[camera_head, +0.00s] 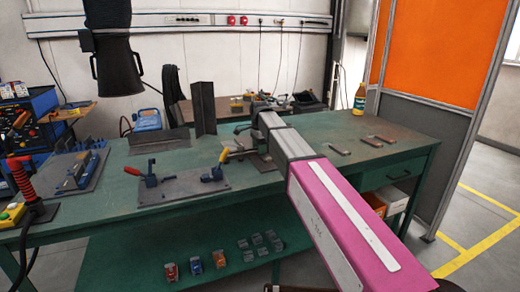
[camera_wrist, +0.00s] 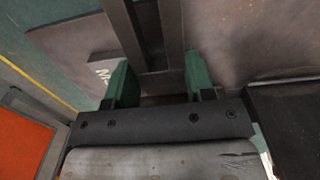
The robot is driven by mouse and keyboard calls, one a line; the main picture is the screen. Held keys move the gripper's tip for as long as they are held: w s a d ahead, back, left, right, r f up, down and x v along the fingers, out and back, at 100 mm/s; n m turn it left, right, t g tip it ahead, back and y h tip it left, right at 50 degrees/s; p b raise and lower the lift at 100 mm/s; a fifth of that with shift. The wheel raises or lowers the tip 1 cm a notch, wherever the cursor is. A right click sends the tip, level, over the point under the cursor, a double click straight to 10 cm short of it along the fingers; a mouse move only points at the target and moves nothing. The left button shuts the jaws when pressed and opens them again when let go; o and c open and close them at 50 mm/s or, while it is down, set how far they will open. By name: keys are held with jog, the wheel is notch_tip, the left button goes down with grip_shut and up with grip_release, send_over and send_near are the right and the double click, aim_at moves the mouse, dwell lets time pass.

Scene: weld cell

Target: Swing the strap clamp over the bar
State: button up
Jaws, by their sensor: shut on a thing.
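My gripper (camera_wrist: 157,72) shows in the wrist view as two green fingers, shut on a dark metal piece that appears to be the strap clamp (camera_wrist: 172,32). The exact contact is in shadow. Another dark flat bar (camera_wrist: 123,36) runs past the left finger; I cannot tell whether it is the task's bar. Under them is a brownish plate (camera_wrist: 75,58) with white lettering, partly hidden by the left finger. In the head view my arm covers most of the gripper and clamp, above a plate (camera_head: 262,162) on the green bench.
Dark upright angle steel (camera_head: 203,108) stands behind. An orange screen (camera_head: 440,50) borders the right.

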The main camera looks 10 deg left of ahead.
jog(key=shift+w, duration=0.1)
jog(key=o, duration=1.3)
jog(key=shift+c, duration=0.2)
jog(key=shift+r, duration=0.1)
notch_tip(320, 180, up, 11)
jog(key=shift+f, duration=0.2)
